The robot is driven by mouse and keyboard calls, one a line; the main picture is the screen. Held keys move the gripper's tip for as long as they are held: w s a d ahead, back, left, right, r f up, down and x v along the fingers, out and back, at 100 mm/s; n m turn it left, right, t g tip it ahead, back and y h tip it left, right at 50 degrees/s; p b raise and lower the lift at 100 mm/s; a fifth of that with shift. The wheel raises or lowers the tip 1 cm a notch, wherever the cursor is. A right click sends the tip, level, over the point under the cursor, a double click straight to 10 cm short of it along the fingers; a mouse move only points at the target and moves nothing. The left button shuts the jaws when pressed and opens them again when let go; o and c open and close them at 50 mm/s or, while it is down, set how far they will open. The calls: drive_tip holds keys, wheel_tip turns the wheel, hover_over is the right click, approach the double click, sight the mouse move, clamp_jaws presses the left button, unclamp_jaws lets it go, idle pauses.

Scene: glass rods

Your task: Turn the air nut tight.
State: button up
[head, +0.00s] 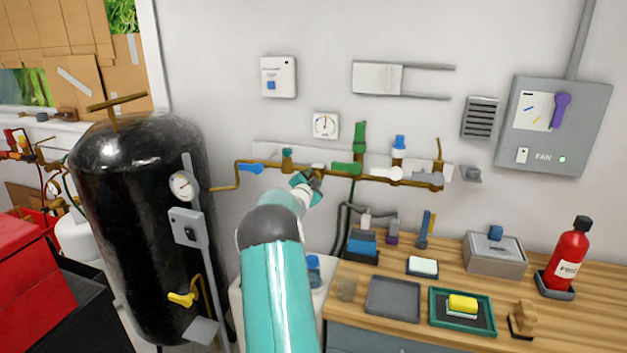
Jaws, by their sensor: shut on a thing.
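A brass pipe manifold (375,177) runs along the back wall with coloured fittings on it. My gripper (316,175) is up against this pipe, left of the lower green handle (346,169). It is shut on a small fitting there, which I take to be the air nut. The jaws and my wrist hide nearly all of the nut, so its angle and how far it is threaded cannot be seen. A blue lever (250,168) and a teal-topped valve (287,157) sit on the pipe left of my gripper.
A large black tank (135,240) with a gauge (182,186) stands at left. The wooden bench (590,325) at right holds trays, a metal box (495,257) and a red extinguisher (568,255). A green upright valve (360,137) and a blue-topped one (399,146) rise from the manifold.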

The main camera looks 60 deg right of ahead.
drive_tip(key=o, duration=1)
drive_tip(key=shift+a, duration=0.1)
drive_tip(key=a, duration=0.4)
drive_tip(key=s+a, duration=0.1)
drive_tip(key=a, duration=0.4)
drive_tip(key=s+a, duration=0.1)
drive_tip(key=a, duration=0.3)
drive_tip(key=shift+a, duration=0.25)
